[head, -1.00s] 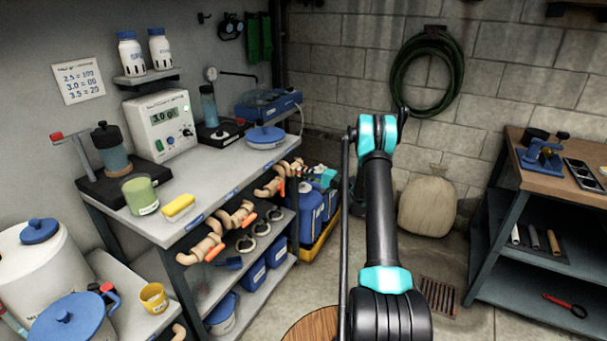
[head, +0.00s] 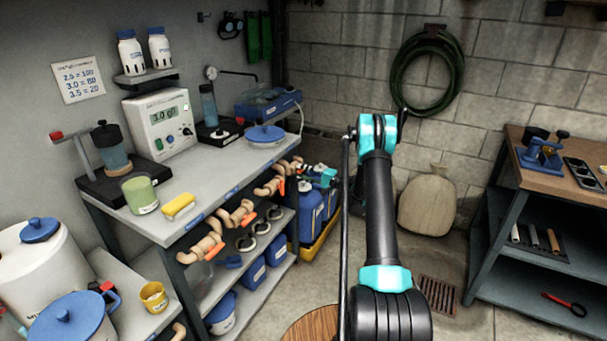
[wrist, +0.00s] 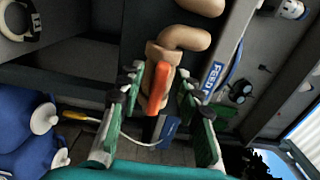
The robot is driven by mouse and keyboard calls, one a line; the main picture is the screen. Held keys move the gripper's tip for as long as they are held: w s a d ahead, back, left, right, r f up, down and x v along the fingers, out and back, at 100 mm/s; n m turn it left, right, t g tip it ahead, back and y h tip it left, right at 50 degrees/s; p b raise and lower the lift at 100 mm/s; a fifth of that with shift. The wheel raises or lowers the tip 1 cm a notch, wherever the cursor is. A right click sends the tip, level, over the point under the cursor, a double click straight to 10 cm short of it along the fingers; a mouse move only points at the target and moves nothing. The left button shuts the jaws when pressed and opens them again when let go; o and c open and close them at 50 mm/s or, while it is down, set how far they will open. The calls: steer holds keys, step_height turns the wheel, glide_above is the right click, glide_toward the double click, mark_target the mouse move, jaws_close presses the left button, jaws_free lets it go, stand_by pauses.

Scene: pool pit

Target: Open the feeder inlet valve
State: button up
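In the wrist view, an orange valve handle (wrist: 157,88) sits on a tan, bent pipe fitting (wrist: 165,55). A blue label reading FEED (wrist: 214,76) is on the grey edge to its right. My gripper (wrist: 161,84) is open, its green fingers with dark tips on either side of the orange handle. A gap shows on the right side; contact on the left is unclear. In the head view, several tan valves with orange handles (head: 214,252) line the bench's front edge.
The grey bench (head: 215,170) carries a control box (head: 160,125), a green jar (head: 139,195) and a yellow sponge (head: 179,207). Blue canisters (head: 310,215) stand in a yellow tray beyond its far end. A wooden-topped bench (head: 570,180) is at right.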

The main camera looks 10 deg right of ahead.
steer(key=shift+d, duration=0.1)
steer(key=v, duration=1.2)
